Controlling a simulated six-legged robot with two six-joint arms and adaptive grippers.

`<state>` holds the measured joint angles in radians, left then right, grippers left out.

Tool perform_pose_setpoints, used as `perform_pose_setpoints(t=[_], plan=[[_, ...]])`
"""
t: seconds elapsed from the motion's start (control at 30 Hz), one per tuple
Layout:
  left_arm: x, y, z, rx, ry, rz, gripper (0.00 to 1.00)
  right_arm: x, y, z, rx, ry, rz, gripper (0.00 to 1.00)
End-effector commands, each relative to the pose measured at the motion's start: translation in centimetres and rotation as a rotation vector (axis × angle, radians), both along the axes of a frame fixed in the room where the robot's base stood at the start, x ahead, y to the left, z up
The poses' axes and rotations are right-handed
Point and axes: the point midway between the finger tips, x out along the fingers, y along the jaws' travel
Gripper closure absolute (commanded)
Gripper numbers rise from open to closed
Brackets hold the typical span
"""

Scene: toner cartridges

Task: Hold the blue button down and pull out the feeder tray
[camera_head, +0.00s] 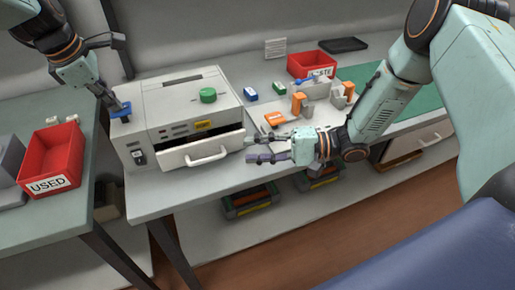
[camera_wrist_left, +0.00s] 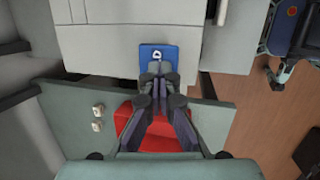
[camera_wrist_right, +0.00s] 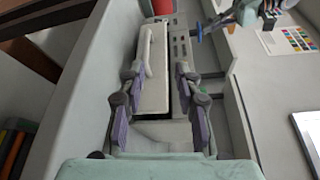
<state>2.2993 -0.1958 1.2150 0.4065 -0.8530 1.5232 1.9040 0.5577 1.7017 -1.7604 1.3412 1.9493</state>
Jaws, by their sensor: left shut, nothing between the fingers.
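The grey printer (camera_head: 185,105) stands on the bench. Its blue button (camera_head: 121,109) is at the top left corner, and the left wrist view shows it (camera_wrist_left: 158,54) with a white mark. My left gripper (camera_head: 116,104) is shut and empty, its tips at the button and seemingly touching it. The feeder tray (camera_head: 175,157) sticks out of the printer's front, with a dark gap above it. Its white handle (camera_head: 206,156) also shows in the right wrist view (camera_wrist_right: 146,52). My right gripper (camera_head: 268,147) is open and empty, apart from the handle, to its right.
A red bin marked USED (camera_head: 48,155) stands on the left table. A green knob (camera_head: 208,95) is on the printer top. Blue, green and orange items and a second red bin (camera_head: 312,64) are at the back right. Trays (camera_head: 250,200) lie on the shelf below.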

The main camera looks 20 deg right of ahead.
Motion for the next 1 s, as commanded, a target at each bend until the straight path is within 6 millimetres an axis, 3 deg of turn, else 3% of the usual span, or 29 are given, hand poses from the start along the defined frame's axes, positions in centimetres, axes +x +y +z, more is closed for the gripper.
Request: perform_pose_setpoints(t=[1.0], plan=[[0.0, 0.0, 6.5, 0.000, -0.001, -0.001, 1.00, 0.0, 0.0, 7.3, 0.000, 0.000, 0.000, 0.66]])
